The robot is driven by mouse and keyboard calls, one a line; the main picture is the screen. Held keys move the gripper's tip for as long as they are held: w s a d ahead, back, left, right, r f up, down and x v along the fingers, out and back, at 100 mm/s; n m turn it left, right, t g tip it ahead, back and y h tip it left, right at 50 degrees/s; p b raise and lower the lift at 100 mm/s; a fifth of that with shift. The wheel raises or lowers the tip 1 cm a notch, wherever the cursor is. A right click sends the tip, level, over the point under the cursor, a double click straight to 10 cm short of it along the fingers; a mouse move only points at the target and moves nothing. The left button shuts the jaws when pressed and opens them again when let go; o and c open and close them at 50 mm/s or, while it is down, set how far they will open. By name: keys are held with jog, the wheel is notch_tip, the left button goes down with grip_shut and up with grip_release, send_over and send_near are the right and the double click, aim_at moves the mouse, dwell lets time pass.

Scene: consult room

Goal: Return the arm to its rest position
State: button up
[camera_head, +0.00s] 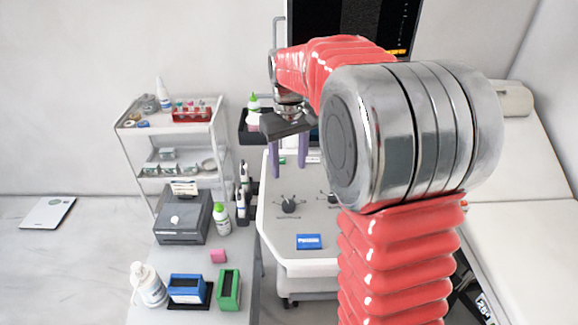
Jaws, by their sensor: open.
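My arm, red-sleeved with a large metal joint, rises at the right of the picture and bends toward the middle. My gripper (289,158) hangs from its end, pointing down, with two purple fingers apart and nothing between them. My arm hides part of the console and part of the dark screen (345,25) behind.
A shelf cart (140,130) stands behind. A blue packet (308,241) lies on the console. A couch (530,240) is at right.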

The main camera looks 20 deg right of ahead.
dwell(0.3)
jog(key=s+a+r+t, duration=0.1)
jog(key=s+a+t, duration=0.1)
jog(key=s, duration=0.5)
jog(key=s+a+r+t, duration=0.1)
jog(key=s+a, duration=0.4)
jog(key=s, duration=0.3)
jog(key=s+a+r+m+t, duration=0.1)
jog(key=s+a+t, duration=0.1)
jog(key=s, duration=0.6)
jog(key=shift+s+a+t, duration=0.2)
jog(key=shift+a+t, duration=0.1)
jog(key=shift+a, duration=0.5)
jog(key=shift+s, duration=0.1)
